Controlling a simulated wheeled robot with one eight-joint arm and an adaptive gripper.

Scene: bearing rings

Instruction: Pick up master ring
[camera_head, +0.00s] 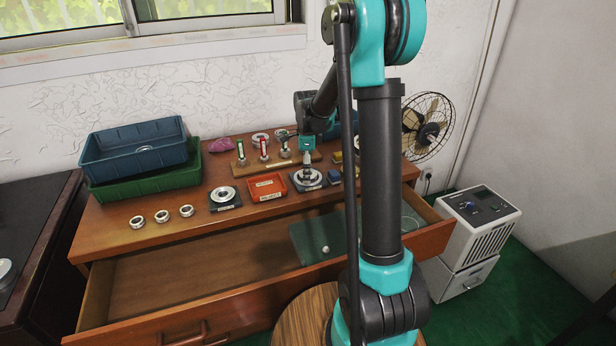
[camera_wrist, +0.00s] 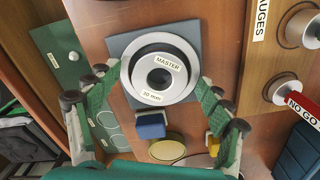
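The master ring (camera_wrist: 182,54) is a shiny metal ring labelled MASTER and 30 mm, lying flat on a dark square plate (camera_wrist: 122,43) in the wrist view. It also shows in the head view (camera_head: 310,180) on the cabinet top, partly hidden by my gripper. My gripper (camera_wrist: 158,78) is open, with its green fingers on the left and right sides of the ring. In the head view my gripper (camera_head: 308,172) points down over the ring. I cannot tell whether the fingertips touch it.
A rack of gauges (camera_head: 264,164) stands behind, close to my gripper. A red tray (camera_head: 267,187) and another ring on a plate (camera_head: 224,196) lie left. Blue (camera_wrist: 150,126) and yellow (camera_wrist: 213,143) blocks are near the ring. The drawer (camera_head: 190,285) is open in front.

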